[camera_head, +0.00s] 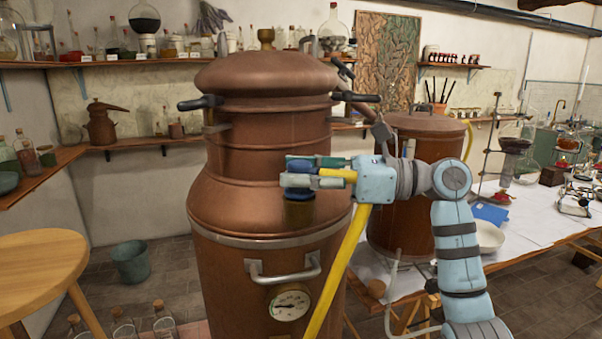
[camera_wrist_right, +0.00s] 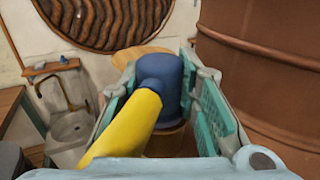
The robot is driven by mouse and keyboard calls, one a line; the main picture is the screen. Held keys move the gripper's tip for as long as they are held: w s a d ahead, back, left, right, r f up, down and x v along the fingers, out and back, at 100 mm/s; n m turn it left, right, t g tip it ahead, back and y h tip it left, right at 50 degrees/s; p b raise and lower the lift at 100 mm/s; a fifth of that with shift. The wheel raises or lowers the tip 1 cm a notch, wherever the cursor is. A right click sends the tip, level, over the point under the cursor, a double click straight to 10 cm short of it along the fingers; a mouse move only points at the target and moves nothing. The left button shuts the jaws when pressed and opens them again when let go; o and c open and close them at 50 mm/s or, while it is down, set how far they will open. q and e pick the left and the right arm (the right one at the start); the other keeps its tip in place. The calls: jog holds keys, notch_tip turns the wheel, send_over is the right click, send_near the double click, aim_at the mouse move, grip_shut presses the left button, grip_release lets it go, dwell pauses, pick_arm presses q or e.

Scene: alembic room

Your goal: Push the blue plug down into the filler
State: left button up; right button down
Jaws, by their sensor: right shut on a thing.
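The blue plug (camera_wrist_right: 162,72) is an elbow-shaped piece with a yellow hose (camera_wrist_right: 125,130) running from it. My right gripper (camera_head: 285,172) is shut on the plug, beside the shoulder of the large copper still (camera_head: 260,216). In the wrist view the teal finger pads (camera_wrist_right: 170,95) stand on both sides of the plug. A brass-coloured ring (camera_wrist_right: 166,143), perhaps the filler, shows partly below the plug. A dark blue part (camera_head: 299,210) shows under the fingers in the head view. I cannot tell how deep the plug sits. My left gripper is not in view.
The yellow hose (camera_head: 341,262) hangs down in front of the still. The still's black side handle (camera_head: 200,103) and grey front handle (camera_head: 284,270) stick out. A smaller copper vessel (camera_head: 403,215) and a white-covered table (camera_head: 535,214) are at right; a wooden stool (camera_head: 40,265) is at left.

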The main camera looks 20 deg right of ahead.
jog(key=shift+f, duration=0.2)
dwell(0.6)
jog(key=c, duration=1.1)
grip_release()
